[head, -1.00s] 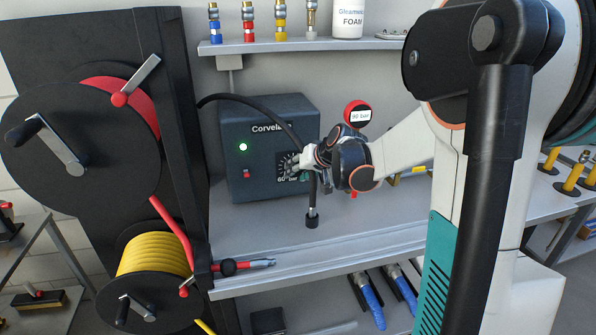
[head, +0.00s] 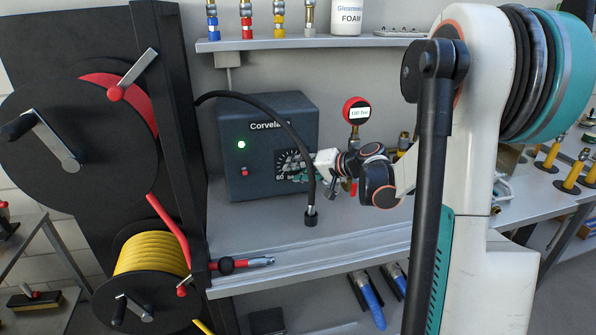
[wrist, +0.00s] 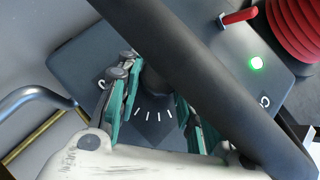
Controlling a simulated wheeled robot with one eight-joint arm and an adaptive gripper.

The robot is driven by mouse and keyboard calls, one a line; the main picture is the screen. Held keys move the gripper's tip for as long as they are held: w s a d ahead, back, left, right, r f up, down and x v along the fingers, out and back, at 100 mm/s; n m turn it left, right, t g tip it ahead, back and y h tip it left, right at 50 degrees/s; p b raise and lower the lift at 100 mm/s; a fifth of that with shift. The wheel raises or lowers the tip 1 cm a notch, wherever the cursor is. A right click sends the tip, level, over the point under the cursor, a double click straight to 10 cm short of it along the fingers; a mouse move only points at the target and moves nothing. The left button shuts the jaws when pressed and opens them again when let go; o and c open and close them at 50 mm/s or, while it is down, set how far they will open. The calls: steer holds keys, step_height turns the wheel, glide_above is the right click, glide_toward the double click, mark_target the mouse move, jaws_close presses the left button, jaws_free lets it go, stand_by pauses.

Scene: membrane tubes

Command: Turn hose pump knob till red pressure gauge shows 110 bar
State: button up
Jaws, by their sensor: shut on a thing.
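The dark grey pump box (head: 232,165), marked "Corve…", stands on the bench with a green light lit. Its dial (head: 287,160) has white marks and a "60" below. The red pressure gauge (head: 356,104) stands behind my wrist; its small white display seems to read 100 bar. My gripper (head: 308,172) is at the dial on the box's front. In the wrist view my gripper (wrist: 152,92) has its teal fingers on either side of the dark knob (wrist: 153,82), shut on it. The black hose partly hides the knob and one finger.
The black hose (head: 297,135) arcs across the box front, close to my gripper. A red switch (head: 245,172) is on the box. A hose reel (head: 75,140) stands at left, and a red-handled nozzle (head: 240,264) lies on the bench edge. A shelf (head: 290,44) is above.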

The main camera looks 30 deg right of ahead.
steer(key=shift+m+t+y, duration=0.3)
steer(key=shift+y, duration=0.1)
steer(key=o, duration=1.1)
steer(key=shift+c, duration=0.2)
steer(key=v, duration=1.2)
